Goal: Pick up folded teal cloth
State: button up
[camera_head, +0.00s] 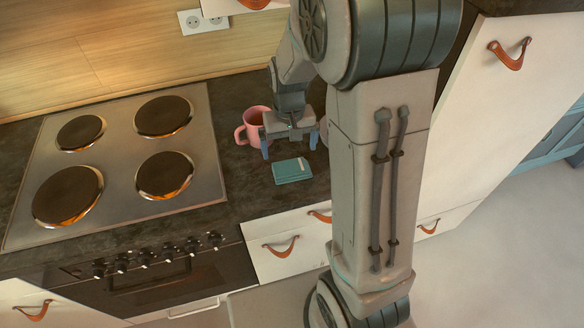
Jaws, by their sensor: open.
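The folded teal cloth (291,170) lies flat on the dark countertop, between the stove and my arm. It is a small rectangle with a pale line near its right side. My gripper (290,146) hangs just above and behind the cloth in the picture, pointing down. Its two blue-grey fingers are spread apart with nothing seen between them. The exact height of the fingertips over the counter is hard to tell. My large arm links cover the counter to the right of the cloth.
A pink mug (251,125) stands close behind and left of my gripper, partly hidden by it. A stove (120,160) with several round burners fills the left. White drawers (290,268) with leather pulls are below the counter edge. A wall socket (204,20) is behind.

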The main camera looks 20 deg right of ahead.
aim_at(291, 163)
jog(key=f, duration=0.2)
jog(key=f+p, duration=0.1)
jog(key=f, duration=0.1)
jog(key=shift+s+d, duration=0.15)
jog(key=shift+s, duration=0.1)
jog(key=shift+f, duration=0.65)
jog(key=c, duration=0.7)
